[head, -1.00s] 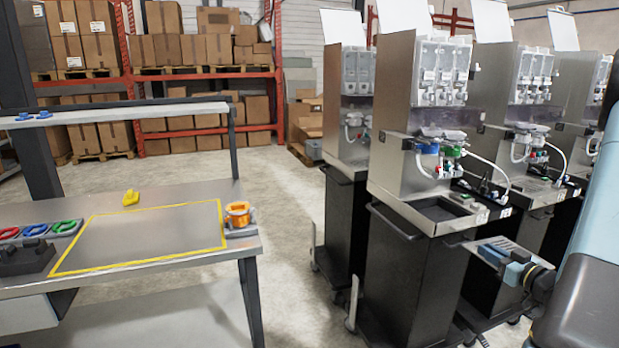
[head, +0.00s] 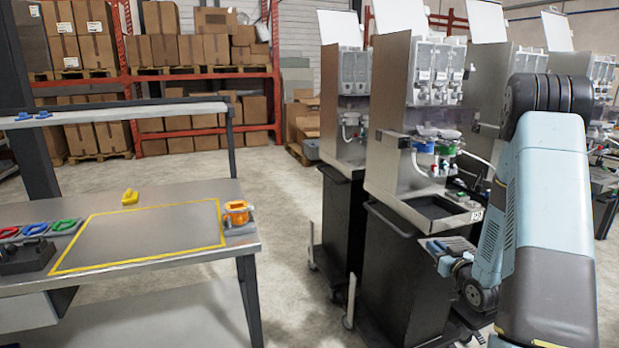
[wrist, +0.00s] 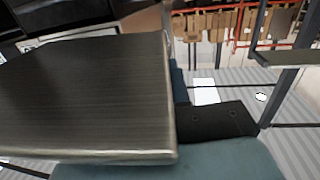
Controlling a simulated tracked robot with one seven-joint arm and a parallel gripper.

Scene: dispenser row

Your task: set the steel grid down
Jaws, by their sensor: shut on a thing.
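The steel grid (head: 459,243) is a small grey plate in the head view, held out in front of the nearest dispenser's black cabinet. My gripper (head: 446,259) is shut on it, and the grid is off any surface. In the wrist view the grid (wrist: 85,95) is a large brushed steel face filling the left half. The dark gripper part (wrist: 217,122) shows beside it, and the grid hides much of the jaws. The steel work table (head: 150,192) stands at the left, with a yellow outlined area (head: 150,235) on its top that is empty.
An orange cup-like part (head: 237,212) sits at the table's right corner. A yellow piece (head: 130,197) lies behind the outline. Coloured rings (head: 35,229) and a black block (head: 26,256) are at its left. Open floor (head: 285,220) separates table and dispensers (head: 391,150).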

